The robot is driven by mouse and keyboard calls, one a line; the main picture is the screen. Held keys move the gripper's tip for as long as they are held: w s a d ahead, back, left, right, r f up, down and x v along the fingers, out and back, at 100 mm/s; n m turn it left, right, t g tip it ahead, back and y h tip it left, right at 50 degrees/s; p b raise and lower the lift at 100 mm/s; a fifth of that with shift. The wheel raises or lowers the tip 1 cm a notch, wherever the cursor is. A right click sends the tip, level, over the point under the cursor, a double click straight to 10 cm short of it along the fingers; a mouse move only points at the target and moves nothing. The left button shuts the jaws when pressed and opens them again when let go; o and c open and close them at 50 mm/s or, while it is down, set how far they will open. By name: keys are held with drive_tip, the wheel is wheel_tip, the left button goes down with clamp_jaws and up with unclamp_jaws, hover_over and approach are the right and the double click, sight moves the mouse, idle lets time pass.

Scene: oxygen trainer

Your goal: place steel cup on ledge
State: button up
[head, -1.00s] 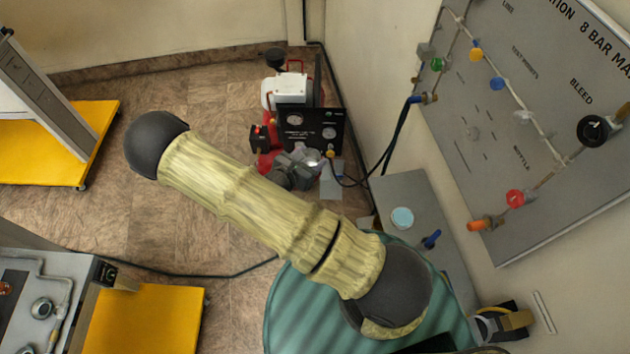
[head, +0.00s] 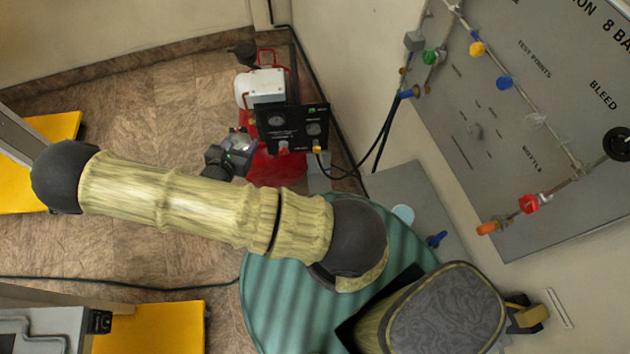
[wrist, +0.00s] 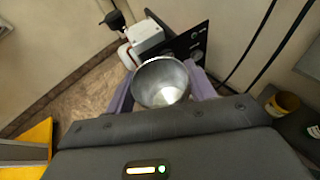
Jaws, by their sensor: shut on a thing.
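The steel cup (wrist: 160,84) is upright-looking and open toward the camera in the wrist view, its hollow inside visible. My gripper (wrist: 163,90) is shut on it, with a purple finger on each side. In the head view the cup (head: 240,143) is small and partly hidden by my gripper (head: 232,150), which is in front of the black gauge panel. A grey flat surface along the right wall (head: 395,180), possibly the ledge, lies to the right of the gripper and apart from it.
A red and white machine with a black gauge panel (head: 290,128) stands on the floor behind the gripper. Black hoses (head: 385,140) run to the grey wall board (head: 520,110). A yellow cup-like item (wrist: 284,103) shows at right in the wrist view.

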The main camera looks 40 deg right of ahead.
drive_tip(key=shift+s, duration=0.25)
drive_tip(key=shift+s+f, duration=0.15)
drive_tip(key=shift+f, duration=0.05)
drive_tip(key=s+d+f+m+g+b, duration=0.1)
drive_tip(key=s+d+f+b, duration=0.2)
drive_tip(key=f+b, duration=1.8)
drive_tip(key=s+d+f+m+g+h+b, duration=0.1)
drive_tip(key=s+d+f+b, duration=0.2)
drive_tip(key=d+f+b, duration=0.9)
drive_tip(key=s+d+f+m+g+h+b, duration=0.1)
drive_tip(key=s+d+f+b, duration=0.2)
drive_tip(key=f+b, duration=2.8)
drive_tip(key=d, duration=0.5)
drive_tip(key=shift+s+f+m, duration=0.25)
drive_tip(key=shift+f+m, duration=0.05)
drive_tip(key=w+d+f+b, duration=0.1)
drive_tip(key=w+d+b, duration=0.4)
drive_tip(key=w, duration=0.3)
drive_tip(key=w+d+f+b, duration=0.2)
drive_tip(key=w+d+b, duration=0.2)
drive_tip(key=w, duration=0.4)
drive_tip(key=shift+w+d+b, duration=0.4)
drive_tip(key=shift+d, duration=0.25)
